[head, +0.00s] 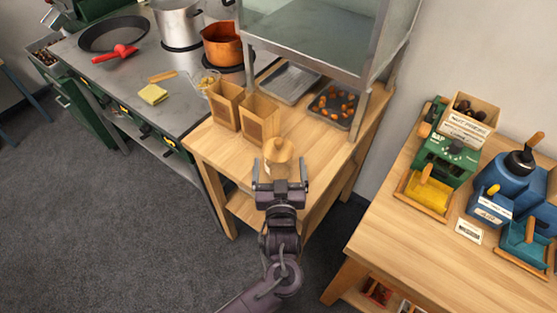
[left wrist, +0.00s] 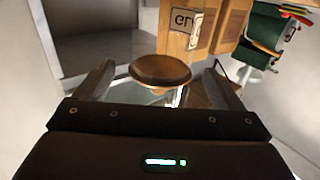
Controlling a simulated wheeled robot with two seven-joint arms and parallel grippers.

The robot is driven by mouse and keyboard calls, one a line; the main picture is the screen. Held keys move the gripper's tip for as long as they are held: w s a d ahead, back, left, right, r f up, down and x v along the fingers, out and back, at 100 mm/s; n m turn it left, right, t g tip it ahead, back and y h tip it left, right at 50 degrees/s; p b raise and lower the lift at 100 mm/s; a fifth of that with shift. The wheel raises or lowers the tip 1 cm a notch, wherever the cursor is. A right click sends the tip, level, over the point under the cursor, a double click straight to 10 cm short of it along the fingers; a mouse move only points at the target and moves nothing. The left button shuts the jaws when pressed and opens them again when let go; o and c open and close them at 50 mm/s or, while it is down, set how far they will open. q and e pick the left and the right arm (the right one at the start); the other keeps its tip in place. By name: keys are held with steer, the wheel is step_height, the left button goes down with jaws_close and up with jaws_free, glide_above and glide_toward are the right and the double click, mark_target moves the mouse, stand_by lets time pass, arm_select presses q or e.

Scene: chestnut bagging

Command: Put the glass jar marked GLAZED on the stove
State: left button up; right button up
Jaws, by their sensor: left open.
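A jar with a round wooden lid (head: 278,152) stands near the front end of the wooden table, and its lid also shows in the left wrist view (left wrist: 160,68). Its body is mostly hidden by my gripper and lid, and I cannot read any marking on it. My left gripper (head: 280,172) is open, with one finger on each side of the jar. In the left wrist view the lid sits between the spread fingers. The stove (head: 185,103) has a grey steel top and stands left of the table. My right gripper is not in view.
Two brown boxes (head: 258,116) stand just behind the jar. The stove holds a black pan (head: 113,34), a steel pot (head: 178,24), a copper pot (head: 222,44) and a yellow cloth (head: 153,94). Its front middle is fairly clear. A glass-sided cabinet (head: 310,40) overhangs the table's back.

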arm_select(q)
steer(key=shift+w+a+p, duration=0.15)
steer(key=shift+w+p, duration=0.15)
steer(key=shift+w, duration=1.25)
steer(key=shift+c, duration=0.4)
jaws_close()
